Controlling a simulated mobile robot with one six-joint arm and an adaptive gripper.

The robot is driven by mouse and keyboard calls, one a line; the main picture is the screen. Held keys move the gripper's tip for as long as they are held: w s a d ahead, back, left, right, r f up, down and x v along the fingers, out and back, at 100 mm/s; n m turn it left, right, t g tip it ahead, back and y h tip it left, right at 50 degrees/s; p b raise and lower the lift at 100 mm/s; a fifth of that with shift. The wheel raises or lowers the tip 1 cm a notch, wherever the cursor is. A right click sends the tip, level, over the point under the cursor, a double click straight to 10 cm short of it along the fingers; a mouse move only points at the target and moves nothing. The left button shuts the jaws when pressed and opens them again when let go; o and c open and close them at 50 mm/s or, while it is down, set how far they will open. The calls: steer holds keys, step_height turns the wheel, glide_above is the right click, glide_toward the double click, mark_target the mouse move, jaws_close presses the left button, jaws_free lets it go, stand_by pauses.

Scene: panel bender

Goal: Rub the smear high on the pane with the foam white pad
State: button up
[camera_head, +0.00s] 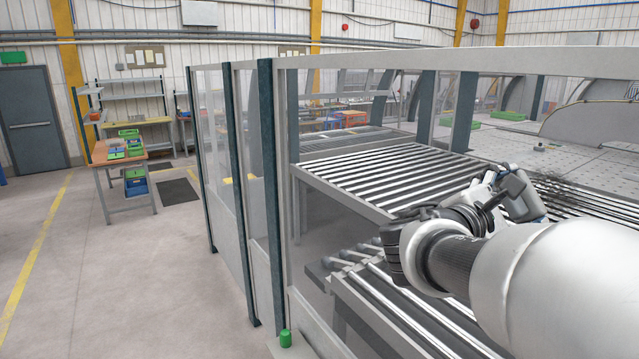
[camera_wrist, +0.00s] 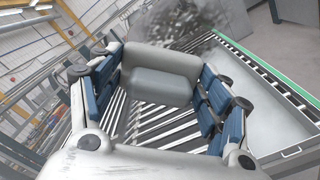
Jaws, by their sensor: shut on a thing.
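My gripper (camera_head: 510,188) is shut on the foam white pad, with its blue fingers on either side of it in the wrist view (camera_wrist: 158,80). The pad (camera_wrist: 160,62) looks pale grey-white and blocky there. The smear (camera_head: 572,192) is a dark, speckled patch on the clear pane, just right of my gripper in the head view. In the wrist view the smear (camera_wrist: 205,22) lies above and beyond the pad, partly cut off by the top edge. Whether the pad touches the pane cannot be told.
Behind the pane are roller conveyors (camera_head: 385,180) and the machine's pale table (camera_head: 590,160). Dark fence posts (camera_head: 272,190) stand to the left. A small green object (camera_head: 285,338) sits at the fence foot. The floor at left is open, with a workbench (camera_head: 125,155) farther back.

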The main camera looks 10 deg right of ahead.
steer(key=shift+x, duration=0.9)
stand_by(0.6)
steer(key=shift+b, duration=0.3)
